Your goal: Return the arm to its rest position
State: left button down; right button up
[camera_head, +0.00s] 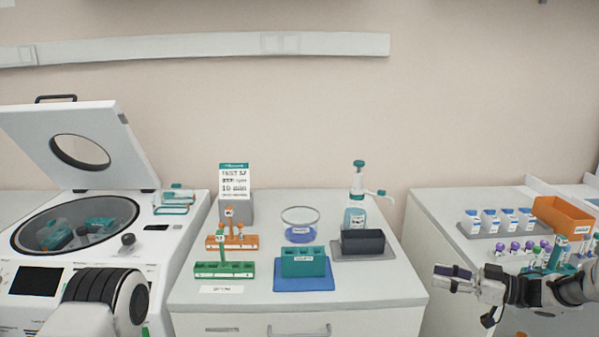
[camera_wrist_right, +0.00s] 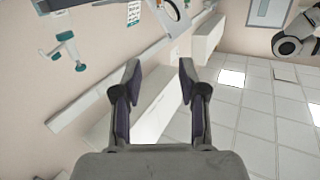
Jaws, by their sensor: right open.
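My right gripper (camera_head: 454,278) is in front of the right counter in the head view, its arm coming in from the right edge. It is open and empty, with fingers apart in the right wrist view (camera_wrist_right: 159,90). Nothing lies between its fingers. In the head view a dark, rounded part of my left arm (camera_head: 105,292) shows at the lower left, in front of the centrifuge. My left gripper does not show.
An open-lidded centrifuge (camera_head: 150,262) stands at left. The middle counter (camera_head: 380,290) holds a green rack (camera_head: 224,269), an orange rack (camera_head: 232,242), a teal block (camera_head: 303,262) and a bottle (camera_head: 355,218). The right counter holds vials and an orange bin (camera_head: 562,217).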

jog(key=s+a+f+m+h, duration=0.2)
jog(key=s+a+f+m, duration=0.2)
jog(key=a+f, duration=0.45)
jog(key=s+a+f+m+h, duration=0.1)
jog(key=s+a+f+m, duration=0.35)
jog(key=a+f, duration=0.35)
jog(key=s+f+m+g+h, duration=0.1)
jog(key=s+f+m+h, duration=0.3)
jog(key=s+f, duration=0.65)
jog(key=s+d+f+g+h, duration=0.2)
jog(key=s+d+g+h, duration=0.1)
jog(key=s, duration=0.8)
jog(key=s+d+f+g+h, duration=0.1)
jog(key=s+d+g+h, duration=0.3)
jog(key=s, duration=0.8)
jog(key=shift+s+d+f+h, duration=0.15)
jog(key=shift+d+f+h, duration=0.25)
jog(key=shift+d+h, duration=0.3)
jog(key=shift+d+n, duration=0.1)
jog(key=shift+n, duration=0.15)
